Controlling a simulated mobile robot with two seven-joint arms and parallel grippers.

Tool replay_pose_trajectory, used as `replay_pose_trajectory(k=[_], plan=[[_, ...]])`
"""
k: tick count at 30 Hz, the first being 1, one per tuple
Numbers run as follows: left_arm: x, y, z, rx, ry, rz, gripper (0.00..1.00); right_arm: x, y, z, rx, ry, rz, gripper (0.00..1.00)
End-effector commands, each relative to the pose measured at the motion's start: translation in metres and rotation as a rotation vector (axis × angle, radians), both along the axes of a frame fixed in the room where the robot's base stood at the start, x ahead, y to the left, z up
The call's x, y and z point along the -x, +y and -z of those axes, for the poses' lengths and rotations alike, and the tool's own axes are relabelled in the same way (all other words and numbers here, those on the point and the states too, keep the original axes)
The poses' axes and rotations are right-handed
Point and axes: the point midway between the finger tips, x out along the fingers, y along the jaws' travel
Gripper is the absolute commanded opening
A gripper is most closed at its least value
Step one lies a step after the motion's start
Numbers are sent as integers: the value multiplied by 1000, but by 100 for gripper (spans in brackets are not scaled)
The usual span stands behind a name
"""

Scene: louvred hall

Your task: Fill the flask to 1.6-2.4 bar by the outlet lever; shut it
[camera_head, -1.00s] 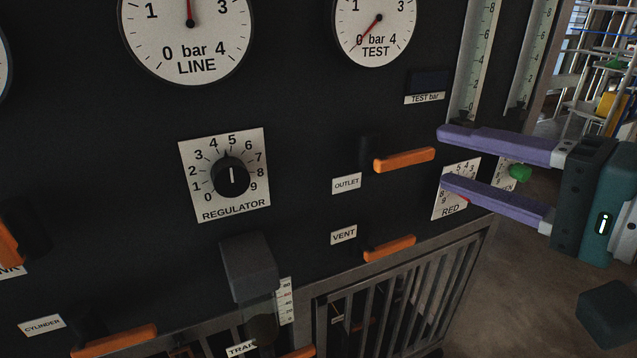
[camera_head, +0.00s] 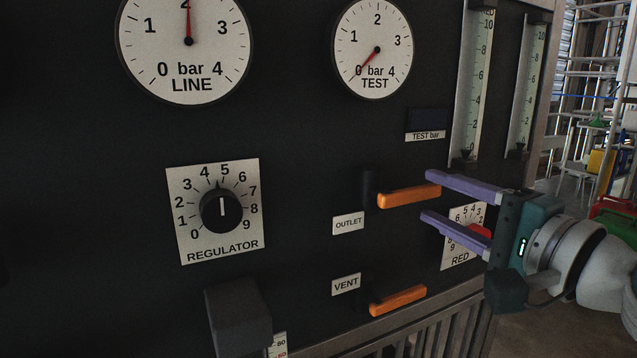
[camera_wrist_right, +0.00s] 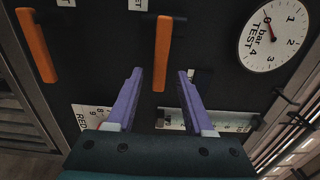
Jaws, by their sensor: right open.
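The orange outlet lever (camera_head: 405,196) sticks out sideways to the right, above and right of its OUTLET label (camera_head: 348,223). My right gripper (camera_head: 427,196) is open, one finger above and one below the lever's free end. In the right wrist view the lever (camera_wrist_right: 163,50) shows between the two fingertips (camera_wrist_right: 160,71), with gaps on both sides; I cannot tell the depth overlap. The TEST gauge (camera_head: 374,45) needle points at about 0 bar. The LINE gauge (camera_head: 186,50) needle points at about 2. I cannot identify the flask. My left gripper is not in view.
The orange vent lever (camera_head: 398,300) lies below, also sideways. The RED dial (camera_head: 462,247) is partly hidden behind my right gripper. The regulator knob (camera_head: 221,209) points between 4 and 5. Two glass scale tubes (camera_head: 473,90) stand at upper right.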

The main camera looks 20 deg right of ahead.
Motion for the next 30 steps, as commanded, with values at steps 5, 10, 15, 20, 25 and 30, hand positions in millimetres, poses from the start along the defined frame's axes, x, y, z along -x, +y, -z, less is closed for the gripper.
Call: replay_pose_trajectory(k=[5, 10, 15, 20, 25, 30], plan=[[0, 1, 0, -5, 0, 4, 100, -14, 1, 0, 0, 0, 0, 52], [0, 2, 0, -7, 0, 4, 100, -18, 1, 0, 0, 0, 0, 52], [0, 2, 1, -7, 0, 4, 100, -28, 2, 0, 0, -1, 0, 52], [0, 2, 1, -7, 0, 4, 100, -31, 3, 0, 1, 0, 0, 52], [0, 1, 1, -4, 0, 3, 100, -31, 3, 0, 0, 0, 0, 48], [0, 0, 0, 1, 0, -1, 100, -31, 3, 0, 0, 0, 0, 29]])
